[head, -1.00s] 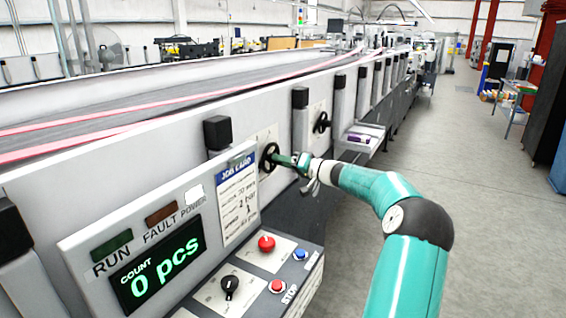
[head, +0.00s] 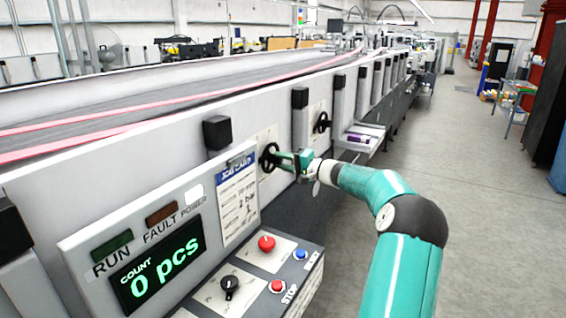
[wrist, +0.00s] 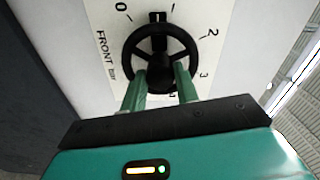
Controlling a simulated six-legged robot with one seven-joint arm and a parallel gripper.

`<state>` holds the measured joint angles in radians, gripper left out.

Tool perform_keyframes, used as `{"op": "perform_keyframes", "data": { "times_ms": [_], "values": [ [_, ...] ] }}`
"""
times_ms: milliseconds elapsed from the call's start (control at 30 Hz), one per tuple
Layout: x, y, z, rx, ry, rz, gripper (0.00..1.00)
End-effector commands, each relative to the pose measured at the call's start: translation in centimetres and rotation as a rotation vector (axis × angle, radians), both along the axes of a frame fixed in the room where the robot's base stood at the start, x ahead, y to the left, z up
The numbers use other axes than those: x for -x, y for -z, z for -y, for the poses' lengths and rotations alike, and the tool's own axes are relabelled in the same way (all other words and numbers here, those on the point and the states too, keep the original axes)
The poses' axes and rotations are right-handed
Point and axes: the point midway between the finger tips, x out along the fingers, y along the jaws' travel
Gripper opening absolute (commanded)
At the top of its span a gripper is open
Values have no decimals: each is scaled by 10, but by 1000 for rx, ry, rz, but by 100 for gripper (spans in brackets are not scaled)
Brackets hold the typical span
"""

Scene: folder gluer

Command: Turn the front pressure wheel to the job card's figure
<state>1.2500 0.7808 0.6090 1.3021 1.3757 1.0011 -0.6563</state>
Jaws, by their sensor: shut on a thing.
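The front pressure wheel (head: 269,158) is a black spoked handwheel on the machine's side panel. In the wrist view the wheel (wrist: 137,52) sits on a white dial plate (wrist: 97,12) marked "FRONT bar", with figures from 0 round past 2 and 3. A black block with a light mark at the wheel's top lies between 0 and 2, short of 2. My gripper (head: 283,158) reaches the wheel from the right; its two green fingers (wrist: 160,85) are shut on the wheel's lower middle, partly hiding it. The job card (head: 238,198) reads "2 bar".
A second black wheel (head: 322,122) stands farther along the machine. Below the card, a control box carries a red knob (head: 266,243), a black selector (head: 230,286) and a red stop button (head: 278,286). The counter display (head: 158,264) shows 0 pcs.

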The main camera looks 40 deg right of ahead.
Motion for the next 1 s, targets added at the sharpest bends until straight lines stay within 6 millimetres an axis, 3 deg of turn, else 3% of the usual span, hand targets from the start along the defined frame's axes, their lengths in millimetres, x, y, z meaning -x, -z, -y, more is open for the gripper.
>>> {"op": "perform_keyframes", "data": {
  "times_ms": [1000],
  "values": [
    [-1,-1,-1,-885,-2,-315,8]
  ]
}}
